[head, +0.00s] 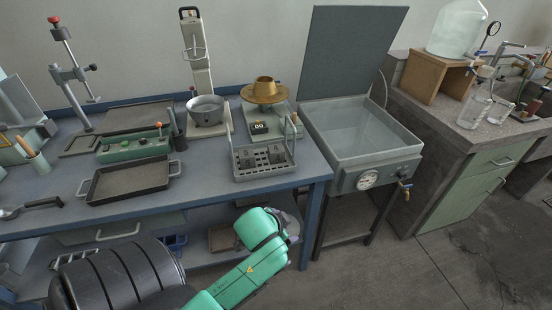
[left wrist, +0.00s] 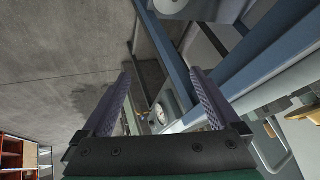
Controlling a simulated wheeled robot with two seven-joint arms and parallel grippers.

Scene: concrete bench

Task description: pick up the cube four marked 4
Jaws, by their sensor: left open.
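I cannot make out a cube with a readable 4 in either view. A grey metal rack (head: 264,172) near the bench's front right edge holds small dark block-like shapes (head: 262,156), too small to read. My left gripper shows in the left wrist view (left wrist: 160,78), with its two purple ribbed fingers apart and nothing between them. In the head view my green left arm reaches in front of the bench, below the rack. Its gripper is mostly hidden behind the forearm, with a purplish part (head: 291,224) showing. My right gripper is in neither view.
A black tray (head: 127,181), a green control box (head: 134,145), a balance with a silver bowl (head: 206,110) and a device with a brass top (head: 264,90) stand on the blue bench (head: 215,180). An open-lidded basin (head: 355,135) is to the right.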

